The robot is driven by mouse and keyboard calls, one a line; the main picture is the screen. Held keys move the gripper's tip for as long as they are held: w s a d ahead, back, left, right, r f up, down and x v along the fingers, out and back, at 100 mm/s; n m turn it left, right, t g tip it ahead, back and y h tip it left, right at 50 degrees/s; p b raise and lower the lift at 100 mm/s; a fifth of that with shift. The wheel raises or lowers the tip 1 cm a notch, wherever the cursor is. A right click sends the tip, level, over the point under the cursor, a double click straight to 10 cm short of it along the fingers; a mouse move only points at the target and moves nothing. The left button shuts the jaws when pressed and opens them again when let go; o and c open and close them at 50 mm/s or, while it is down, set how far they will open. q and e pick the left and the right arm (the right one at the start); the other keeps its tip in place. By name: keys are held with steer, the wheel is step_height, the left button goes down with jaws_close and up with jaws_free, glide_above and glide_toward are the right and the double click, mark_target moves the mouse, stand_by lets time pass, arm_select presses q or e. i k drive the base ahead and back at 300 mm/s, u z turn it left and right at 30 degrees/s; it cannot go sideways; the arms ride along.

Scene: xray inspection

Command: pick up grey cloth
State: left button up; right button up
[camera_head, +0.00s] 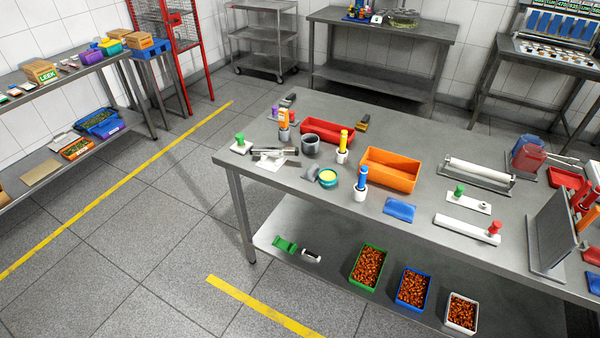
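A small grey piece (310,174) lies on the steel table (335,205), just left of a round tub with a yellow top (328,178). It may be the grey cloth, but it is too small to be sure. A blue folded cloth (399,210) lies near the table's front edge. Neither of my grippers shows in the head view.
A grey cup (310,145), a red tray (327,131) and an orange bin (389,170) stand close by. Blue (361,178) and yellow (343,142) handled tools stand upright. Bins of orange-brown pieces sit on the lower shelf (330,240). The floor left of the table is clear.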

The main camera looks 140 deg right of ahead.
mark_target(310, 174)
steer(key=z, duration=4.3)
steer(key=k, duration=0.4)
steer(key=z, duration=0.4)
steer(key=i, duration=1.4)
steer(key=u, duration=0.8)
